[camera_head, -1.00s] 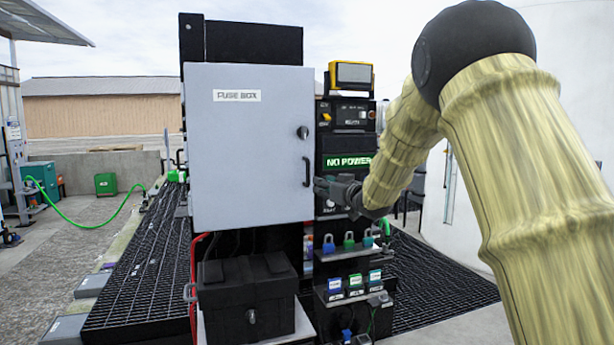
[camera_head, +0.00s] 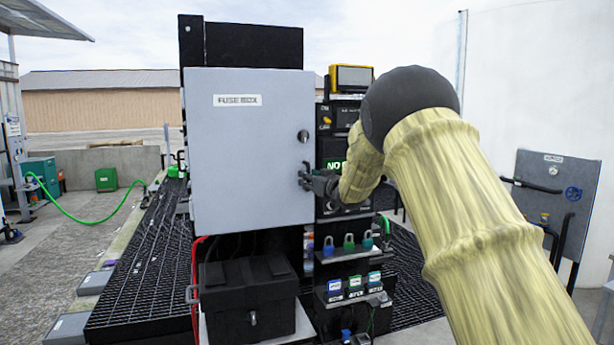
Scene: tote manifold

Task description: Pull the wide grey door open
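The wide grey door (camera_head: 245,155), labelled "FUSE BOX", stands upright in front of a black cabinet and looks shut. A round dark knob (camera_head: 303,136) sits near its right edge. Its black bar handle is below the knob, now largely hidden by my gripper (camera_head: 306,181). My gripper reaches in from the right, and its fingertips are at the handle. The fingers are small and dark here, so I cannot tell whether they are closed around the handle.
A black panel with a yellow-framed display (camera_head: 351,78) stands right of the door. Padlocks (camera_head: 348,242) sit on a shelf below. A black box (camera_head: 247,295) stands under the door. Black grating (camera_head: 140,265) lies at left.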

